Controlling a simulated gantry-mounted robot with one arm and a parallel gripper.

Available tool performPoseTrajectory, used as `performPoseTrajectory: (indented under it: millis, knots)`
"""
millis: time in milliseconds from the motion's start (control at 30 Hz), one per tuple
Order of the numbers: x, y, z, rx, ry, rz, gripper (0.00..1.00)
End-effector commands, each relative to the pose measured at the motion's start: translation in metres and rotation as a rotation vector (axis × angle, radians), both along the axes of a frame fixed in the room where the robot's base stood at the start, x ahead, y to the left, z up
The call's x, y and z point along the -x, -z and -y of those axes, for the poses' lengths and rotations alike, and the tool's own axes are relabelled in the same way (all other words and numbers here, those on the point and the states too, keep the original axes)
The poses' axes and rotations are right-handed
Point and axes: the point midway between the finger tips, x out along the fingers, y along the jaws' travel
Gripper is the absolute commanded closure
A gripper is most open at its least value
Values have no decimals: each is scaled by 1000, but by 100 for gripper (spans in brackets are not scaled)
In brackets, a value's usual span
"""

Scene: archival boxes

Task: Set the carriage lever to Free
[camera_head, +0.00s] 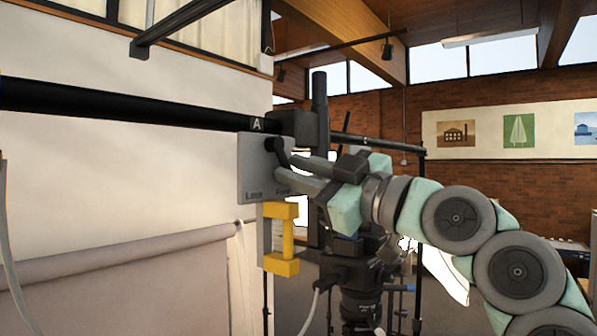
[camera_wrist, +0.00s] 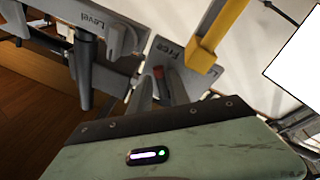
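The carriage plate (camera_head: 250,170) is a pale grey panel on the black rail, with "Lock" at its lower left and "Free" to the right of that. A black curved lever (camera_head: 276,148) sits at its upper right and bends down toward my fingers. My gripper (camera_head: 286,172) is right at the plate with its two grey fingers apart. In the wrist view, my gripper (camera_wrist: 160,80) points at the plate (camera_wrist: 180,58) beside the word "Free". A small red part (camera_wrist: 158,72) shows between the fingertips. Contact between fingers and lever cannot be made out.
A yellow bracket (camera_head: 288,238) hangs just below the plate. A camera (camera_head: 357,278) is mounted beneath my gripper. A second plate marked "Level" (camera_wrist: 95,22) with a dark handle (camera_wrist: 83,70) is near my fingers. The black rail (camera_head: 130,103) runs left.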

Motion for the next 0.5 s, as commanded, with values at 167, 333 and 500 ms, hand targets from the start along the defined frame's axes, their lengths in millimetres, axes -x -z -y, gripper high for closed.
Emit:
performPoseTrajectory:
  millis: [167,333,500]
  knots:
    - [1,1,1,-1,0,-1,78]
    - [12,7,15,-1,4,0,78]
    - [36,17,38,1,5,-1,78]
